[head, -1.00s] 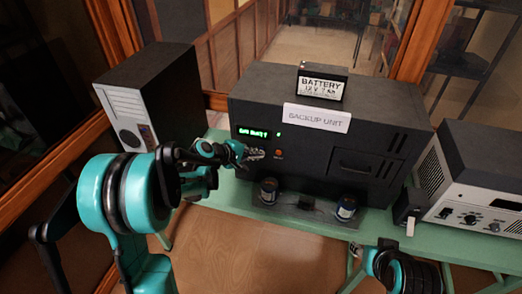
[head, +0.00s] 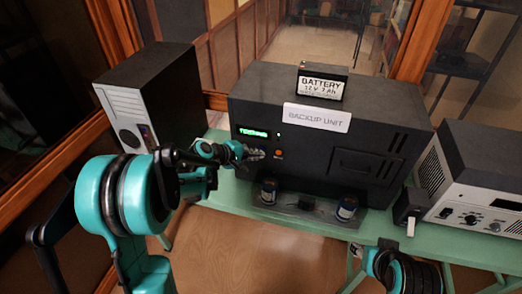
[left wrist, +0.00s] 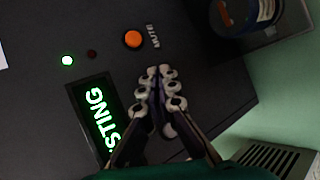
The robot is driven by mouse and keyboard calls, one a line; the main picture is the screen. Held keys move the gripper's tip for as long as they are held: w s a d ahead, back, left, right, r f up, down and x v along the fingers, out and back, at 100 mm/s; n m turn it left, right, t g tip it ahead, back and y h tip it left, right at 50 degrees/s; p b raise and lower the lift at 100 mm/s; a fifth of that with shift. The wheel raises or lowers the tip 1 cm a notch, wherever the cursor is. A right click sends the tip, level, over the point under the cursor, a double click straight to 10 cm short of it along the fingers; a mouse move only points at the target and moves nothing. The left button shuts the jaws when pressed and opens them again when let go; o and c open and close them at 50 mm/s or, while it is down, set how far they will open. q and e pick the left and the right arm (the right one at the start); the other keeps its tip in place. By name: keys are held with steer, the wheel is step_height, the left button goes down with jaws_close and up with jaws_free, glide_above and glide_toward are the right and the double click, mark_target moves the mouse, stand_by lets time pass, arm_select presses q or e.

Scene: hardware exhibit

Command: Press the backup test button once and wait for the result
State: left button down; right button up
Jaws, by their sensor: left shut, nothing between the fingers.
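The backup unit (head: 310,120) is a large black box on the green table, with a white "BACKUP UNIT" sign (head: 317,118). Its display (head: 252,132) is lit green; in the left wrist view the display (left wrist: 97,115) shows "STING", with its start cut off. An orange button (left wrist: 133,39), labelled what looks like "MUTE", is uncovered; it also shows in the head view (head: 278,154). My left gripper (head: 258,155) is shut and empty, close to the front panel below the display. Its fingers (left wrist: 160,72) hide part of the panel; no test button can be made out. My right gripper is out of view.
A battery box (head: 321,88) stands on the unit. A computer tower (head: 150,95) is at left and a grey device (head: 470,185) at right. A green light (left wrist: 68,60) is lit beside a dark red one (left wrist: 92,54).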

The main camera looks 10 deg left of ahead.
arm_select(q)
steer(key=shift+s, duration=0.45)
steer(key=s, duration=0.5)
steer(key=shift+a, duration=0.1)
stand_by(0.8)
steer(key=s+m+g+y+b, duration=0.2)
steer(key=s+m+y, duration=0.4)
steer(key=s+m, duration=0.6)
steer(key=s+b, duration=0.1)
steer(key=s, duration=1)
steer(key=shift+s+d+r+y, duration=0.2)
steer(key=shift+s+r+y, duration=0.15)
steer(key=shift+y, duration=0.05)
